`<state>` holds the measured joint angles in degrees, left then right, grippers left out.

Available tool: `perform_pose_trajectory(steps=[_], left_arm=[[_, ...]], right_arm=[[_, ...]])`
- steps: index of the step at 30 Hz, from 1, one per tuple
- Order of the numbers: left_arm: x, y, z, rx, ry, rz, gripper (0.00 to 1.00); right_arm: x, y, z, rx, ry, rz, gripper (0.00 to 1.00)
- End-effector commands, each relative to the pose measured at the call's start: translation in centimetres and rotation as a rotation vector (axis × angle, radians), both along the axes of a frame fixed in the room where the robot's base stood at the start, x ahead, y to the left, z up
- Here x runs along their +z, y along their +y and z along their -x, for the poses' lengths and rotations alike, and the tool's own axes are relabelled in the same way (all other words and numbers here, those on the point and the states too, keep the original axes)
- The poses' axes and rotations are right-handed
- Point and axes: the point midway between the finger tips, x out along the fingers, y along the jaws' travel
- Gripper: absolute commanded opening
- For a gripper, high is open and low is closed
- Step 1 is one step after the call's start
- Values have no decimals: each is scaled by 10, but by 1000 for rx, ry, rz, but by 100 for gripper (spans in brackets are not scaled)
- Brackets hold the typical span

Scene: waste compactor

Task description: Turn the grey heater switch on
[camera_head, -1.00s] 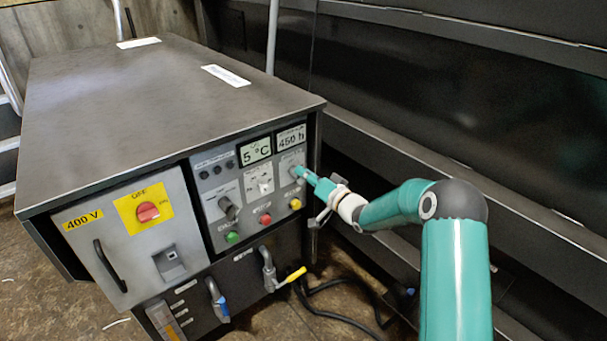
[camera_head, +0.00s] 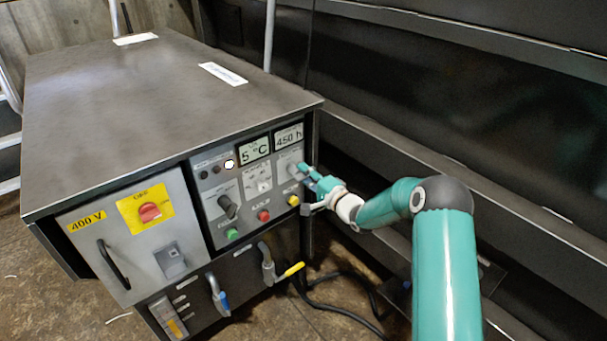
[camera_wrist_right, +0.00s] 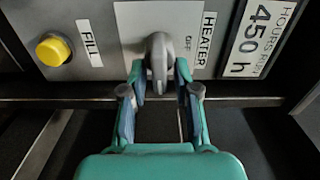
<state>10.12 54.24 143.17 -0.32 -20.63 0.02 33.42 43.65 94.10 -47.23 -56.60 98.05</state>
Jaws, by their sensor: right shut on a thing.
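The grey heater switch (camera_wrist_right: 159,50) sits on a light plate marked HEATER and OFF, at the top centre of the right wrist view. Its lever points down in that picture, toward my gripper, with the OFF mark to its right. In the head view the fingers partly hide it at the right end of the control panel (camera_head: 251,222). My right gripper (camera_head: 309,171) is shut on the switch, with one finger on each side of its lever in the right wrist view (camera_wrist_right: 160,75). My left gripper is out of view.
A lit white lamp (camera_head: 229,164) shows on the panel. A yellow button (camera_head: 293,200), red button (camera_head: 263,215) and green button (camera_head: 232,233) lie below the switches. A red rotary switch (camera_head: 149,212) is further left. Dark cables (camera_head: 340,308) lie on the floor.

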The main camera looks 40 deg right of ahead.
Motion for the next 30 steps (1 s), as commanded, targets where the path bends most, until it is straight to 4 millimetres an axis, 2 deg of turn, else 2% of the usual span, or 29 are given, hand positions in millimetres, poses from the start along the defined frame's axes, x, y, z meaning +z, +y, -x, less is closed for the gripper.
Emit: perform_pose_trajectory(steps=[17, 18, 19, 30], left_arm=[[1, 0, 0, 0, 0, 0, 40], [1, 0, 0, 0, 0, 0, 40], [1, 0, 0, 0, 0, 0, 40], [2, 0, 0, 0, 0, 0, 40]], right_arm=[[-5, -3, 2, -8, 12, -45, 0], [-5, -3, 2, -8, 13, -45, 32], [-5, -3, 2, -8, 12, -45, 37], [-3, -2, 3, -4, 7, -43, 39]])
